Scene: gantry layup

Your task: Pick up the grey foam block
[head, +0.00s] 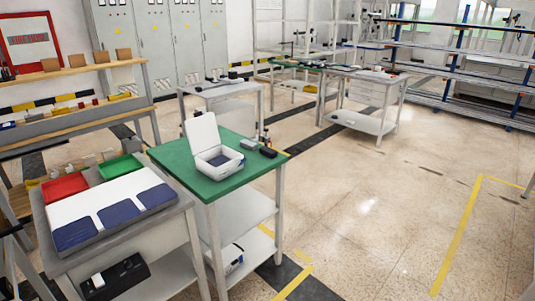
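A small grey block (249,144), which looks like the grey foam block, lies on the green-topped table (190,175). It is near the back right part of the top, behind an open white case (219,163). A small black object (268,152) lies just right of the grey block. The block is small in the picture, so its material cannot be told. Neither of my grippers is in view.
A grey bench with blue pads (113,217), a red bin (65,188) and a green bin (120,167) stands left of the green table. More workbenches (365,80) and racks stand behind. The floor (370,210) to the right is clear, with yellow lines.

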